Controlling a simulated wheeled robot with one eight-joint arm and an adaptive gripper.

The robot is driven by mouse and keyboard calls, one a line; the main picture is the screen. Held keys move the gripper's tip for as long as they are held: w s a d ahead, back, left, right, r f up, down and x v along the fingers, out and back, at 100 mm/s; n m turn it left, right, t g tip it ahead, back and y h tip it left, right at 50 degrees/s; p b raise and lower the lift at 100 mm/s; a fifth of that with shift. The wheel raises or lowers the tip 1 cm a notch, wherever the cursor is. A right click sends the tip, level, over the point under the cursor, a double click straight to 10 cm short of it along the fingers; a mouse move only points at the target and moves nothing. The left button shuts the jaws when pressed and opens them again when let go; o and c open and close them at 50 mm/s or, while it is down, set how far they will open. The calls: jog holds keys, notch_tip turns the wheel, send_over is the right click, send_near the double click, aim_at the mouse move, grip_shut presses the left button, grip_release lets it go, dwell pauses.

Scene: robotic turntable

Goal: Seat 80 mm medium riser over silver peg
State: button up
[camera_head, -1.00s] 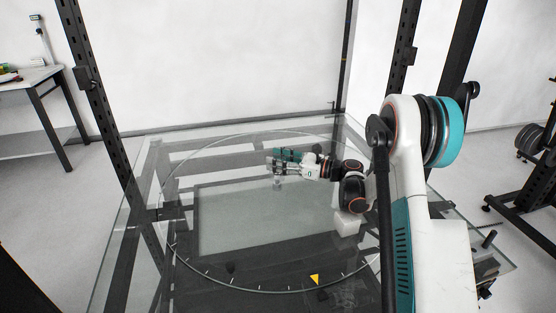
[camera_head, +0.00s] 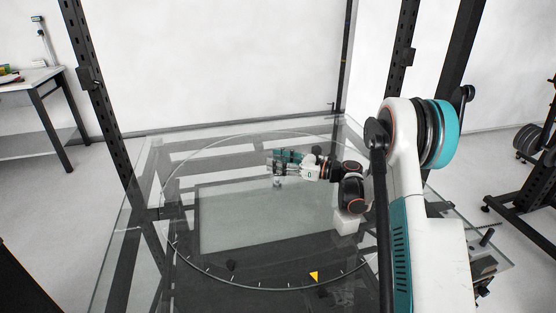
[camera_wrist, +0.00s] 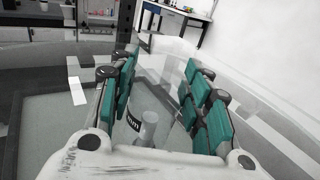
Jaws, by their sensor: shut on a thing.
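My gripper (camera_head: 283,163) reaches left from my arm, low over the round glass turntable (camera_head: 215,279). In the wrist view its teal-padded fingers (camera_wrist: 160,98) are shut on a see-through riser, whose dark label ending in "mm" (camera_wrist: 133,121) shows between them. The riser's clear walls are hard to make out. A short silver peg (camera_wrist: 150,128) shows between the fingers, seen through or beside the clear riser. In the head view the peg (camera_head: 277,184) stands just under the fingertips. I cannot tell whether the riser is around the peg.
A yellow triangle mark (camera_head: 314,276) lies at the turntable's near edge. A white block (camera_head: 346,226) is below my wrist. Dark posts (camera_head: 92,85) frame the glass table. A workbench (camera_head: 30,78) stands far left. The glass left of my gripper is clear.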

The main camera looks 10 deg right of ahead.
jog(key=shift+s+a+f, duration=0.1)
jog(key=shift+s+f, duration=0.15)
jog(key=shift+f, duration=0.35)
jog(key=shift+w+r+p, duration=0.1)
jog(key=shift+r+p, duration=0.2)
jog(key=shift+r, duration=0.1)
jog(key=shift+w, duration=0.35)
dwell(0.4)
jog(key=shift+d, duration=0.25)
dwell(0.8)
